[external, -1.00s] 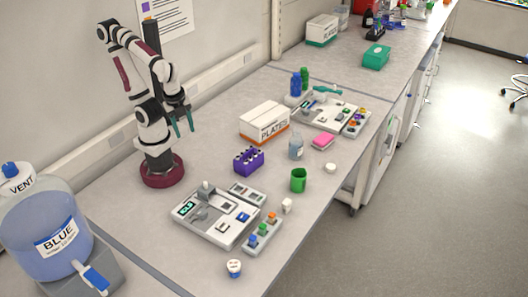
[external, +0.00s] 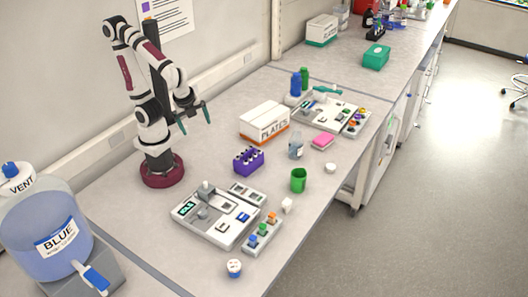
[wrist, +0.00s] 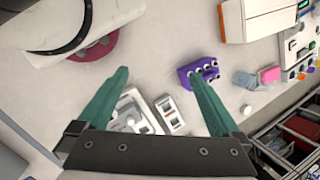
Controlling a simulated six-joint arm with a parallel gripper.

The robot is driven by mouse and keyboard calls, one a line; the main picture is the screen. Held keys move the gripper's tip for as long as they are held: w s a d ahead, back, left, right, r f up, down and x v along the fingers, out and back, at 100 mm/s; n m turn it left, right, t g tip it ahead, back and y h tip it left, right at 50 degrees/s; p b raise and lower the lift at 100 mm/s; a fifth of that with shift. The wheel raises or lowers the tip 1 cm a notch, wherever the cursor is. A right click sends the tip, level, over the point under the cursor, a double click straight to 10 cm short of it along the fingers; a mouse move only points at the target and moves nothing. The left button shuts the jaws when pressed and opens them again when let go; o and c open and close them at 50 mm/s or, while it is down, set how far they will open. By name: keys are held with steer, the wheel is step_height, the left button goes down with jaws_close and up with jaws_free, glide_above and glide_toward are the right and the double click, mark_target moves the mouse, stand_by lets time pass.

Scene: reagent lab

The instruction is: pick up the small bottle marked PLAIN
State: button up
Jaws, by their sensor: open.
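A small clear bottle (external: 296,147) with a pale label stands on the bench, right of the purple rack; I cannot read its label. It also shows in the wrist view (wrist: 245,79), to the right of my gripper's fingers. My gripper (external: 196,127) is open and empty, raised above the bench near my base and well to the left of the bottle.
A purple tube rack (external: 249,160) and a PLATES box (external: 264,123) stand between my gripper and the bottle. A green cup (external: 298,180), a pink block (external: 323,141) and a white cap (external: 331,167) are near the bottle. A grey device (external: 209,222) lies in front.

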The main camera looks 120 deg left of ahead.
steer(key=w+a+f+m+g+y, duration=0.1)
steer(key=w+a+m+y, duration=0.1)
steer(key=w+a+y, duration=0.3)
steer(key=w+a+m+y, duration=0.1)
steer(key=w+a+m, duration=0.15)
steer(key=a, duration=0.45)
steer(key=m+t+y, duration=0.3)
steer(key=m+t, duration=0.2)
steer(key=m, duration=0.4)
glide_toward(300, 139)
steer(key=s+d+f, duration=0.1)
steer(key=s+d, duration=0.1)
steer(key=s, duration=0.1)
steer(key=shift+m+y, duration=0.25)
steer(key=shift+y, duration=0.05)
steer(key=x, duration=0.5)
steer(key=f+x, duration=0.1)
steer(key=x, duration=1)
steer(key=shift+w+d+f, duration=0.25)
steer(key=shift+w, duration=0.05)
steer(key=c, duration=1.5)
steer(key=shift+r, duration=0.2)
